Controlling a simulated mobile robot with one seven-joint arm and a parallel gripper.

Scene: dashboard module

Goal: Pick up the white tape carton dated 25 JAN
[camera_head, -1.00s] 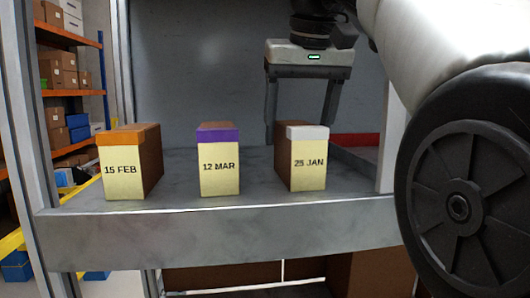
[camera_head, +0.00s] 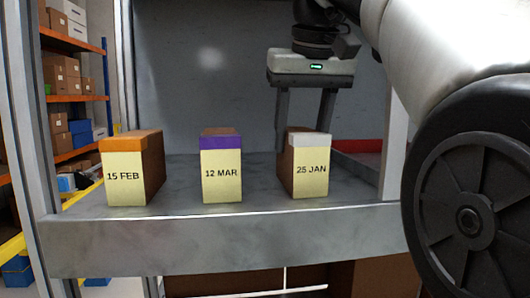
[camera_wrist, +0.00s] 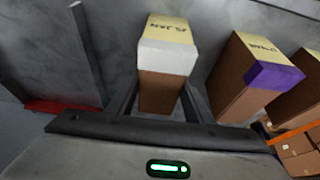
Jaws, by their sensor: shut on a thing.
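The white tape carton dated 25 JAN (camera_head: 311,179) stands upright on the grey shelf, on the right of the row. In the wrist view, the carton (camera_wrist: 167,58) sits between my gripper's fingers, its white tape and label edge showing. My gripper (camera_head: 304,130) points down from above, shut on the carton's rear part; its fingertips are partly hidden behind and beside the box. It also shows in the wrist view (camera_wrist: 160,100). The carton still appears to rest on the shelf.
The purple tape carton 12 MAR (camera_head: 221,178) stands to the left, with a gap between. The orange tape carton 15 FEB (camera_head: 125,177) is further left. A red strip (camera_head: 357,146) and an upright post (camera_head: 394,150) are to the right.

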